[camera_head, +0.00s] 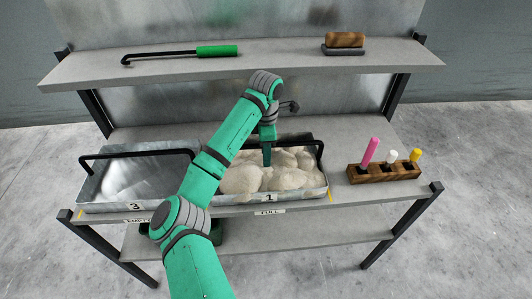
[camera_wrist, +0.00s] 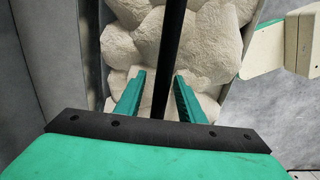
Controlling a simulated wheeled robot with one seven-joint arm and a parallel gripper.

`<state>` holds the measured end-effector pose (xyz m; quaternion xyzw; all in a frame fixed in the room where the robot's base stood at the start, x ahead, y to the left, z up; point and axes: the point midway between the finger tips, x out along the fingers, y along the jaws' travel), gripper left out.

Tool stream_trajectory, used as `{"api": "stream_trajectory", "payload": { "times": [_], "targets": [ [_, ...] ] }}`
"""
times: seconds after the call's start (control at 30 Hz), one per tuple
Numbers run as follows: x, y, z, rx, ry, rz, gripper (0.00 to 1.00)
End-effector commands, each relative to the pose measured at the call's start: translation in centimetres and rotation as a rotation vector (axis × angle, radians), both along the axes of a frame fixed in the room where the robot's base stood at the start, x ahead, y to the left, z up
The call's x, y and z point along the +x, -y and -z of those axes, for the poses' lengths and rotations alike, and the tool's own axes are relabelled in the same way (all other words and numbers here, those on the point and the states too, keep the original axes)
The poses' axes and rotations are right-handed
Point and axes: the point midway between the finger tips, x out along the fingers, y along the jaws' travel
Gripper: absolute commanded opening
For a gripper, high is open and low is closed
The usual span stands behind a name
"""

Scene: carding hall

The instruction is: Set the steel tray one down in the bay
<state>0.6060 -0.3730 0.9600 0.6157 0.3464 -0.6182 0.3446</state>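Steel tray one (camera_head: 322,192), tagged 1, stands on the lower front shelf, heaped with cream fibre (camera_head: 270,175). A FULL label (camera_head: 269,212) is on the shelf edge below it. Its black handle (camera_head: 318,142) arches over the fibre, partly hidden by my arm. My gripper (camera_head: 267,156) is over the tray, pointing down. In the wrist view the handle bar (camera_wrist: 172,40) runs between the two green fingers (camera_wrist: 160,98), with a gap visible on each side, so the gripper looks open around it. The fibre (camera_wrist: 210,50) lies beneath.
Steel tray three (camera_head: 84,188), tagged 3, stands to the left above an EMPTY label, with its black handle up. A wooden block (camera_head: 385,172) with coloured pegs stands right of tray one. The upper shelf (camera_head: 270,62) holds a green-handled hook (camera_head: 217,51) and a brush (camera_head: 345,41).

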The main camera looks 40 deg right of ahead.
Motion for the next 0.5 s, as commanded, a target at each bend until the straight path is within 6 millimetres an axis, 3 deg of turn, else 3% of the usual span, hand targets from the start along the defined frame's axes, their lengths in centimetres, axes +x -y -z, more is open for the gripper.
{"api": "stream_trajectory", "payload": {
  "times": [0.23, 0.5],
  "targets": [
    [0.0, 0.0, -1.3, -0.001, 0.001, 0.0, 0.35],
    [0.1, 0.0, -6.1, 0.001, 0.004, 0.0, 0.35]
  ]
}}
